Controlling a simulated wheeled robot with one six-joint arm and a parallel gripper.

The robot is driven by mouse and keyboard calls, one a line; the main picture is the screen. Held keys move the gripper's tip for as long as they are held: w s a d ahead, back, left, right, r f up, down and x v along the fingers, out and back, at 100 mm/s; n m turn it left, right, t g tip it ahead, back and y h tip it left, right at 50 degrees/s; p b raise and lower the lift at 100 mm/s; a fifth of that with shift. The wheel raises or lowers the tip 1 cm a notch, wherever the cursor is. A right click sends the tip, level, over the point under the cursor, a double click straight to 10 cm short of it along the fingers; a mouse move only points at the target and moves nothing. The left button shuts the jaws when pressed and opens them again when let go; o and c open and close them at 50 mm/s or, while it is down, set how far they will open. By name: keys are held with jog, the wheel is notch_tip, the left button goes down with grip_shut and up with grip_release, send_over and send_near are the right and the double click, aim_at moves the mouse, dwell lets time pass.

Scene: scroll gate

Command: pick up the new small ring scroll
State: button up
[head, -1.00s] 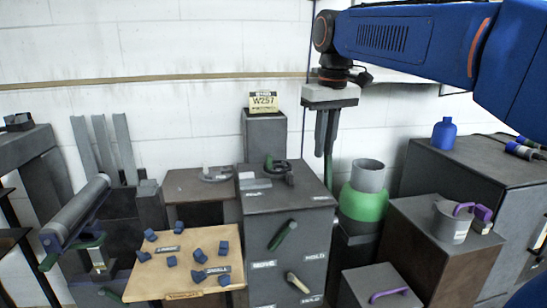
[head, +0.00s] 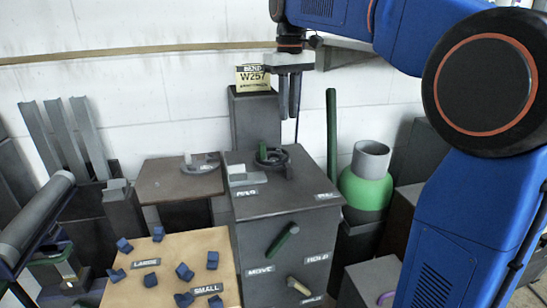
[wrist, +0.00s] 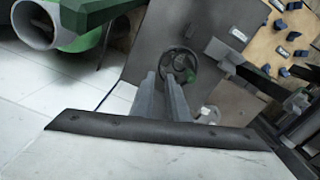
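Several small dark blue pieces lie on a tan board (head: 208,241) at the lower left of the head view. One blue piece (head: 184,272) lies near the SMALL label (head: 207,289); another blue piece (head: 124,245) lies near the LARGE label (head: 146,263). I cannot tell which is the new small ring scroll. The board's pieces, such as one blue piece (wrist: 292,36), also show at the upper right of the wrist view. My gripper (head: 289,115) points down, high above the dark cabinet and away from the board. Its fingers (wrist: 160,75) are apart with nothing between them.
A dark cabinet (head: 285,208) with MOVE and HOLD labels carries a black ring-shaped fixture (head: 272,158). Behind it stands a post with a yellow W257 sign (head: 253,78). A grey roller (head: 35,215) is at left. A green-and-grey cylinder (head: 367,193) stands right of the cabinet.

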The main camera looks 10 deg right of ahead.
aim_at(272, 156)
notch_tip(272, 156, down, 6)
jog(key=shift+r, duration=0.2)
jog(key=shift+w+a+f, duration=0.1)
jog(key=shift+w+f, duration=0.05)
jog(key=shift+f, duration=1.2)
jog(key=shift+w+a+f, duration=0.1)
jog(key=shift+f, duration=1.25)
grip_shut()
jog(key=shift+r, duration=0.1)
